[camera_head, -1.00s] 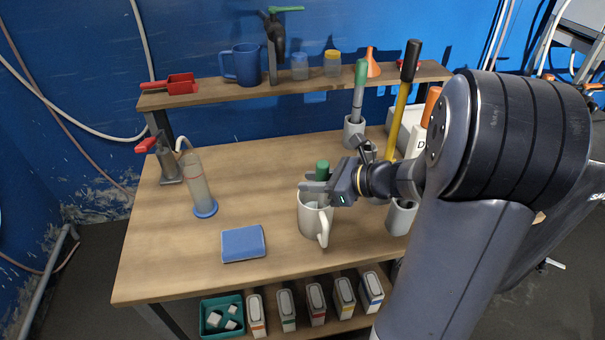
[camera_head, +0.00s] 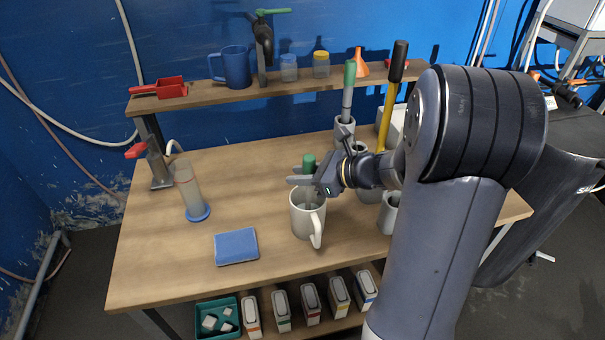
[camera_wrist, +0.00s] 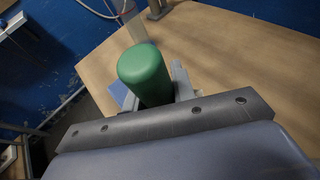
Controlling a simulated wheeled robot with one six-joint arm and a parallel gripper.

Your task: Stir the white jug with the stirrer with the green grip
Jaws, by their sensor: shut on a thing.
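The white jug (camera_head: 303,222) stands upright on the wooden table, its handle toward the front right. My gripper (camera_head: 303,180) is above the jug's mouth and shut on the stirrer with the green grip (camera_head: 309,163). The stirrer is roughly upright, with its lower part inside the jug; its tip is hidden by the jug wall. In the wrist view the green grip (camera_wrist: 144,72) fills the space between my fingers, and the jug is not visible there.
A blue sponge (camera_head: 236,246) lies front left of the jug. A measuring cylinder (camera_head: 190,190) stands at left. Another green-gripped tool (camera_head: 349,75) stands in a holder (camera_head: 344,130) behind. A grey cup (camera_head: 388,212) is at right.

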